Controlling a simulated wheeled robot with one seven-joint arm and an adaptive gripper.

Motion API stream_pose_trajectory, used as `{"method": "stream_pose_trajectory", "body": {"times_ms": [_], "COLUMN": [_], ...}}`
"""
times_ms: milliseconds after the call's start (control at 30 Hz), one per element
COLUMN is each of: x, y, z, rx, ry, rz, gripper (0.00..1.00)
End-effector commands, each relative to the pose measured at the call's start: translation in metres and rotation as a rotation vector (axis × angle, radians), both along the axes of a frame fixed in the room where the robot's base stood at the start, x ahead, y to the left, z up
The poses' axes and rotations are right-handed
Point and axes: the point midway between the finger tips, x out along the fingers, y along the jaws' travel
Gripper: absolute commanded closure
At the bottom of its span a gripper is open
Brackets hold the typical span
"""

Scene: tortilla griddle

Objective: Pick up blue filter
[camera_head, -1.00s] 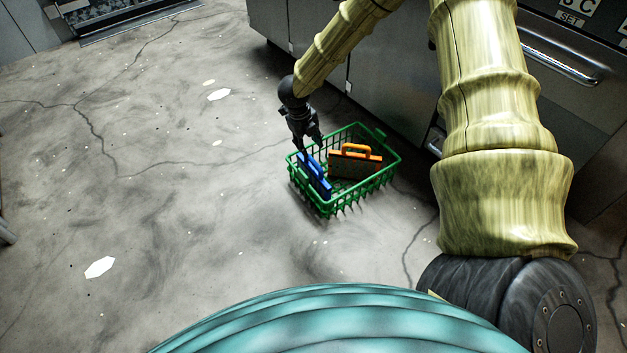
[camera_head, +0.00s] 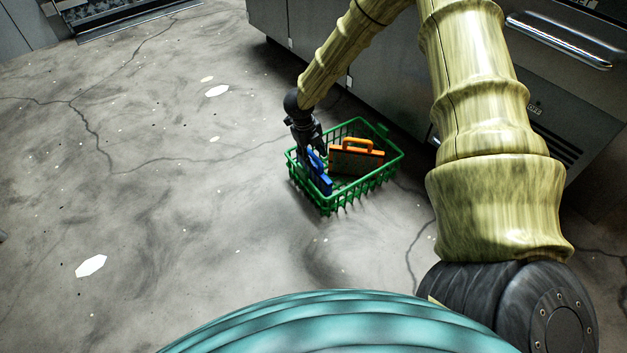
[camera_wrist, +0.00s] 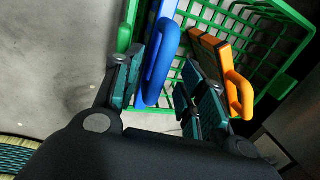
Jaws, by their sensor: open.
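The blue filter (camera_head: 319,176) stands on edge at the left side of a green basket (camera_head: 344,204) on the floor. My gripper (camera_head: 310,155) is inside the basket's left part, right at the blue filter's handle. In the wrist view, the open jaws of my gripper (camera_wrist: 158,95) have the handle of the blue filter (camera_wrist: 160,62) between them, nearer the left finger. I cannot tell whether that finger touches it. The filter's lower part is partly hidden by the gripper.
An orange-handled filter (camera_head: 356,157) stands in the same basket, right of the blue one; in the wrist view it (camera_wrist: 222,65) is just beyond the right finger. Grey steel cabinets (camera_head: 395,85) stand behind the basket. The floor (camera_head: 180,200) to the left is clear.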

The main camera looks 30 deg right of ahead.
Motion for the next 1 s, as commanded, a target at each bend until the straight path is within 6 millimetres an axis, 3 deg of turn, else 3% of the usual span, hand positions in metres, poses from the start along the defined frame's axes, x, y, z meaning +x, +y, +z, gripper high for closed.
{"method": "stream_pose_trajectory", "body": {"times_ms": [133, 467, 700, 1000], "x": [0.001, 0.001, 0.0, 0.001], "y": [-0.003, -0.004, -0.004, -0.004], "z": [-0.021, -0.023, -0.023, -0.023], "rx": [0.0, 0.0, 0.0, 0.0], "ry": [-0.001, -0.001, -0.001, -0.002], "rz": [0.0, 0.001, 0.001, 0.0], "gripper": [0.59, 0.59, 1.0, 1.0]}}
